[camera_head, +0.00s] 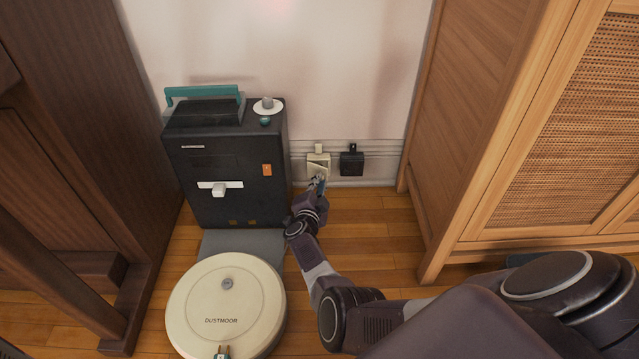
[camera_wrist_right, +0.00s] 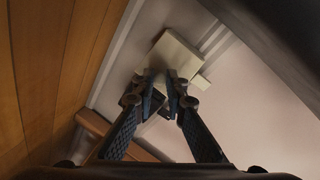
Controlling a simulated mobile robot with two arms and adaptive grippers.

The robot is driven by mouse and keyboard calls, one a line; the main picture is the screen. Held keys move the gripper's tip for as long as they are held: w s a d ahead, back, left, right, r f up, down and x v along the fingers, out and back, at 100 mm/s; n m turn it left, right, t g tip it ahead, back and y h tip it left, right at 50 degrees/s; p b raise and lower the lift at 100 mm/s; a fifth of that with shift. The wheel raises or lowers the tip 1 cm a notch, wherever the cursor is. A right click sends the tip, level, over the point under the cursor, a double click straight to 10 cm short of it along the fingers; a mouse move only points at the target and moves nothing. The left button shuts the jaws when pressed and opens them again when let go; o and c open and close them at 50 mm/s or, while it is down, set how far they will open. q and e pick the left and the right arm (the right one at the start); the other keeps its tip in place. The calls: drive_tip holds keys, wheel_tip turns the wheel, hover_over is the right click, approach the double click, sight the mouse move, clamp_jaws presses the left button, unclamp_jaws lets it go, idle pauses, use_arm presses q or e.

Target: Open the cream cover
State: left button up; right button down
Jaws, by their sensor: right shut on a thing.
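The cream cover (camera_head: 318,158) is a small box-shaped cover low on the wall, with a small cream tab above it. It also shows in the right wrist view (camera_wrist_right: 172,54), tilted in the picture. My right gripper (camera_head: 319,181) is at its lower edge. In the right wrist view my right gripper's two fingertips (camera_wrist_right: 165,82) are close together at that edge, shut on the cover. The fingertips hide part of the edge, and I cannot tell how far the cover is swung open. My left gripper is not in view.
A similar black cover (camera_head: 352,164) sits just right of the cream one. A dark dock unit (camera_head: 230,190) stands to the left, with a cream robot vacuum (camera_head: 226,300) in front. A wooden cabinet (camera_head: 490,130) is at right. Some floor (camera_head: 365,240) is clear.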

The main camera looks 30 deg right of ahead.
drive_tip(key=c, duration=1.9)
unclamp_jaws()
drive_tip(key=shift+c, duration=0.2)
